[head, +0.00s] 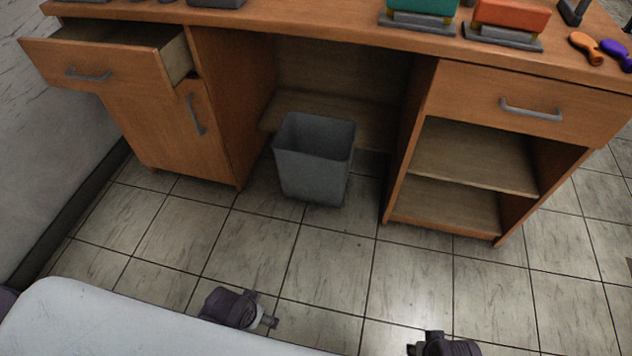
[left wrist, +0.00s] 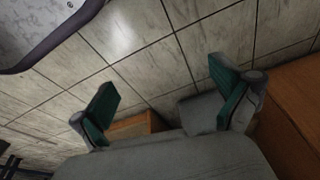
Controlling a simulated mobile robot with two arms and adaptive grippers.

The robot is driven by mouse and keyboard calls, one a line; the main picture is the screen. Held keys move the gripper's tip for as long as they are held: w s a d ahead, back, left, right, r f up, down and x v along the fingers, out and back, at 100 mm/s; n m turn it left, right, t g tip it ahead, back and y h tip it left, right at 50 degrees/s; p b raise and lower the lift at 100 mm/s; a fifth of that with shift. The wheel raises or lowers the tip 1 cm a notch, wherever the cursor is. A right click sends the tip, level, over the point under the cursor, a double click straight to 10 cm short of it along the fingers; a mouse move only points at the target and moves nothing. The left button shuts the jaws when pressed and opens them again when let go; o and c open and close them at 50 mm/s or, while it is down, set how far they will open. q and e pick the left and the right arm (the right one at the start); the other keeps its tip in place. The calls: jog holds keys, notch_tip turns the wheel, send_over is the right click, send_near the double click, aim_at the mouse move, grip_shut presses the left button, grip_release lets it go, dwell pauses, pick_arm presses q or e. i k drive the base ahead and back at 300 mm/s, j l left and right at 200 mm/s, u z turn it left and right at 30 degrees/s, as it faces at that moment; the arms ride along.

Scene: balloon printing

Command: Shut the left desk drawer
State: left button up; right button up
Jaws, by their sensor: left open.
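The left desk drawer (head: 115,65) is pulled well out of the wooden desk, at the upper left of the head view. Its grey bar handle (head: 88,75) is on its front, and its inside shows from above. My left gripper (left wrist: 165,95) is open in the left wrist view, its two green-padded fingers spread wide with nothing gripped between them. In the head view a dark part of my left arm (head: 235,308) is low over the floor, far in front of the drawer. A dark part of my right arm (head: 445,345) is cut off by the bottom edge; its fingers cannot be made out.
A cabinet door (head: 165,125) is below the drawer. A grey bin (head: 315,160) stands in the knee space. The right drawer (head: 530,105) is shut above open shelves. The tiled floor before the desk is clear.

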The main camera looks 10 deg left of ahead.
aim_at(141, 61)
jog(key=u, duration=1.55)
